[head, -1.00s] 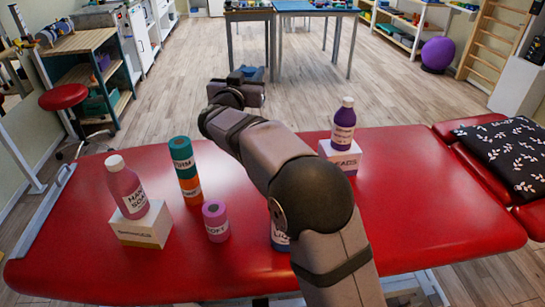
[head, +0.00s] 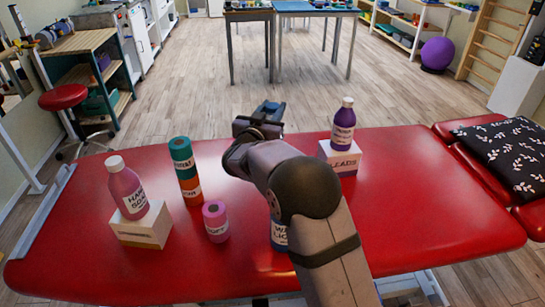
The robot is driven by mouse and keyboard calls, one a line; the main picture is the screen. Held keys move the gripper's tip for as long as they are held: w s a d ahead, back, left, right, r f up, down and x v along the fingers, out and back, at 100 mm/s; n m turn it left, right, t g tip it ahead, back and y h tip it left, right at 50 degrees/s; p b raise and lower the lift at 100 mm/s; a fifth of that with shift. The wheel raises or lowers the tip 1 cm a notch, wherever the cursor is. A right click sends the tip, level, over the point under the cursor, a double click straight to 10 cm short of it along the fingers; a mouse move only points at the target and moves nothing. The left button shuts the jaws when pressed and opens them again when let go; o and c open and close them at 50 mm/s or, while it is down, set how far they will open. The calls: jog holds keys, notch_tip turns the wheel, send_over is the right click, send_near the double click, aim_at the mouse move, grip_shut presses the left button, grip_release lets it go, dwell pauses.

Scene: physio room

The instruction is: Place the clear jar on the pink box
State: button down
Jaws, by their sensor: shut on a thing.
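My gripper (head: 267,112) is near the far edge of the red couch, seen from behind and above. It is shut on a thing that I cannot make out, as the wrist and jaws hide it. I cannot see a clear jar. No box that is plainly pink shows. A white box (head: 139,234) with a pink hand soap bottle (head: 127,190) on it stands at the left, and another white box (head: 345,160) with a purple bottle (head: 343,128) on it stands right of my gripper.
The red couch (head: 420,215) is bare at the right. A blue-labelled thing (head: 279,236) is partly behind my arm. A patterned cushion (head: 503,155) lies far right.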

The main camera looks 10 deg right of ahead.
jog(key=shift+f+b, duration=0.35)
jog(key=shift+f, duration=4.6)
jog(key=shift+f, duration=0.15)
jog(key=c, duration=1.3)
grip_release()
jog(key=v, duration=1.2)
